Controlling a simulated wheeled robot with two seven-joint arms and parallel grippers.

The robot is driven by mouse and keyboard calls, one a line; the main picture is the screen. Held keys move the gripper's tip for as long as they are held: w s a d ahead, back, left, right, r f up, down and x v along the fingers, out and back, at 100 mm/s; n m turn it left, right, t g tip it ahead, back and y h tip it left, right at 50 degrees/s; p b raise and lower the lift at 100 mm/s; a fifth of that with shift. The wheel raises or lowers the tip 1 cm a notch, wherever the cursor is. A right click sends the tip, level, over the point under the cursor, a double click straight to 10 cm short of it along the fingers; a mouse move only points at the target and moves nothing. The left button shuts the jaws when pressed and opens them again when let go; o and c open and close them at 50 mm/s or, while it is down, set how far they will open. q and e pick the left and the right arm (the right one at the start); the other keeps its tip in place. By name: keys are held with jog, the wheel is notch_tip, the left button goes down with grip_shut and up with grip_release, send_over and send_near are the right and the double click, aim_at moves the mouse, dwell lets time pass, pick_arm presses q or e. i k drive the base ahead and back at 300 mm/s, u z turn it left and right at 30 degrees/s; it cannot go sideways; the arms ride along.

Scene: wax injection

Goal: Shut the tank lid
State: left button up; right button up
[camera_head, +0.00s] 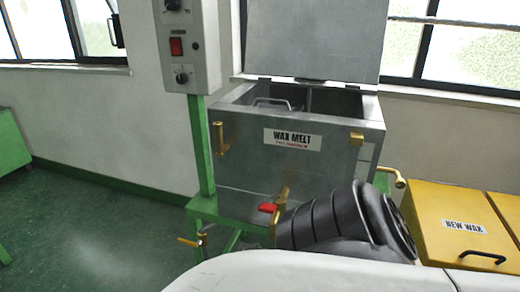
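The wax tank (235,160) is a grey metal box labelled "WAX MELT" on a green stand. Its grey lid (312,38) stands upright, open, along the back edge; the lid's top is cut off by the picture edge. The tank's opening shows, with a metal bar handle (272,102) and a thin rod inside. Neither of my grippers is in view. A dark ribbed arm part, which looks like mine, covers the tank's lower right front.
A control box (190,50) with a red switch stands on a green post at the tank's left. A red-handled tap (268,208) is at the tank's lower front. Yellow "NEW WAX" bins (440,205) stand at right. Windows are behind. Open green floor (90,230) lies at left.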

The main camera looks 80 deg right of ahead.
aim_at(342, 41)
jog(key=i, duration=1.65)
jog(key=z, duration=3.7)
